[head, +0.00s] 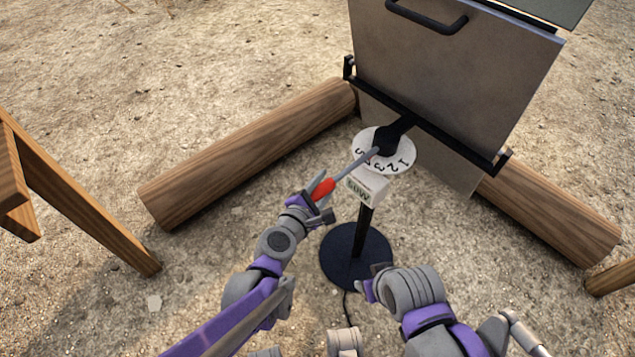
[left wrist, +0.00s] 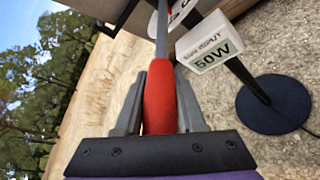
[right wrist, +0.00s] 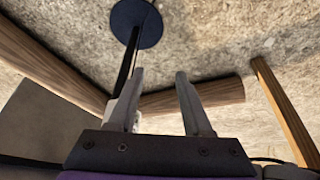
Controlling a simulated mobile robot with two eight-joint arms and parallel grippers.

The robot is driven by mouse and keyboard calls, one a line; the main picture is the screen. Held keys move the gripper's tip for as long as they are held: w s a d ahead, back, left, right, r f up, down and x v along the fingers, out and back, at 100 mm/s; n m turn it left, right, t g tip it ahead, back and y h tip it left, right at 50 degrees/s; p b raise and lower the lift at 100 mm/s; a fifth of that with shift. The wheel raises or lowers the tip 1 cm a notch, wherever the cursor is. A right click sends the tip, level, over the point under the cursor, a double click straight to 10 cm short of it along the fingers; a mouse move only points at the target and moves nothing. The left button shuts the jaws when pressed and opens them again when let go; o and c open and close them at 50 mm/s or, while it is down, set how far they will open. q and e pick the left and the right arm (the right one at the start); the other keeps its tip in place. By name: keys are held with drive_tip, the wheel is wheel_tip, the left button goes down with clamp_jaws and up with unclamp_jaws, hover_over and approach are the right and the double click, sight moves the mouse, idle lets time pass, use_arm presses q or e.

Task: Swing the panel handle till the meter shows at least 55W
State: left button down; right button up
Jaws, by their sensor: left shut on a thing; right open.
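The grey panel (head: 455,75) stands tilted on a black bracket above a stand. A grey rod with a red grip (head: 324,188) reaches from the black hub over the white numbered dial (head: 400,153). My left gripper (head: 322,194) is shut on the red grip, which also shows between its fingers in the left wrist view (left wrist: 159,95). The white meter (head: 367,187) hangs below the dial. In the left wrist view the meter (left wrist: 210,46) reads 50W. My right gripper (head: 370,291) is open and empty, low beside the stand; its spread fingers show in the right wrist view (right wrist: 159,82).
The stand's round black base (head: 357,256) is on sandy ground, with a cable running from it. Logs lie left (head: 250,155) and right (head: 550,222) of the stand. A wooden frame (head: 75,195) stands at the left. A black bar handle (head: 428,22) is on the panel's face.

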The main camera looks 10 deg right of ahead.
idle(0.4)
use_arm(q)
drive_tip(key=c, duration=0.5)
unclamp_jaws()
drive_tip(key=p+v, duration=0.2)
drive_tip(key=v, duration=0.9)
